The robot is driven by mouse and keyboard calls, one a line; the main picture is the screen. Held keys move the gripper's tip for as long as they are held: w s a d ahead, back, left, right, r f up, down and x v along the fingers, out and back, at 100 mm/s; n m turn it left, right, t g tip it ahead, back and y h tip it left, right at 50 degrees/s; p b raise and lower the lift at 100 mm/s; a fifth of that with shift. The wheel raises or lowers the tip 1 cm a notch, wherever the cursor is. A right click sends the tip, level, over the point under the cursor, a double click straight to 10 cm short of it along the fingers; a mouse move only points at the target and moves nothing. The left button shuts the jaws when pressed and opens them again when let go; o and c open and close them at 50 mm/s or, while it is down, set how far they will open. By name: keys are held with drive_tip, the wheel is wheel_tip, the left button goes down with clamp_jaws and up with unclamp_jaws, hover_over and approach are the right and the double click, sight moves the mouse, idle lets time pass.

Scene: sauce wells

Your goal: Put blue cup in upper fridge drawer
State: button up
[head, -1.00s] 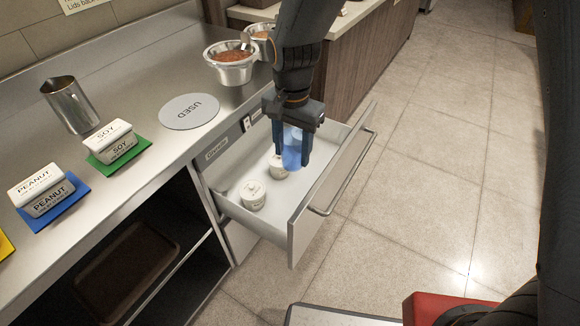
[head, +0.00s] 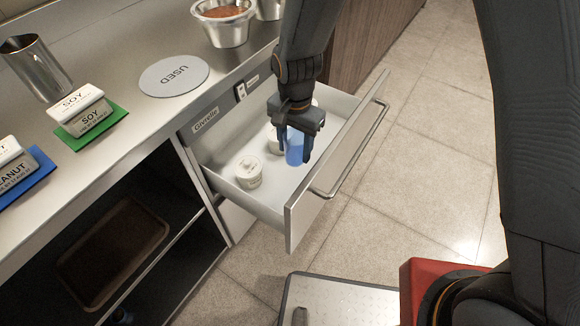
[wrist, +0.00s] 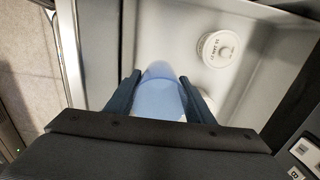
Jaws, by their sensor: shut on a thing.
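The blue cup (head: 294,146) is between the fingers of my gripper (head: 295,150), which is shut on it. The cup also shows between the fingers in the wrist view (wrist: 160,95). The upper fridge drawer (head: 338,165) is pulled open, and my gripper hangs over its inside. I cannot tell whether the cup touches the drawer floor. A white lidded pot (head: 248,171) stands in the near part of the drawer. Other white pots stand behind my gripper and are partly hidden by it. One white lidded pot (wrist: 217,48) shows in the wrist view.
The steel counter holds a grey USED disc (head: 174,75), a SOY tub (head: 81,110) on a green mat, a metal beaker (head: 36,68) and a steel bowl of sauce (head: 227,24). A brown tray (head: 113,252) lies on the open shelf below.

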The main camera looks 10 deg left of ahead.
sight(295, 156)
wheel_tip(295, 156, down, 16)
drive_tip(key=shift+r+p, duration=0.15)
drive_tip(key=shift+p, duration=0.5)
drive_tip(key=o, duration=1)
wheel_tip(295, 156, up, 12)
drive_tip(key=shift+r+b, duration=0.1)
drive_tip(key=shift+b, duration=0.55)
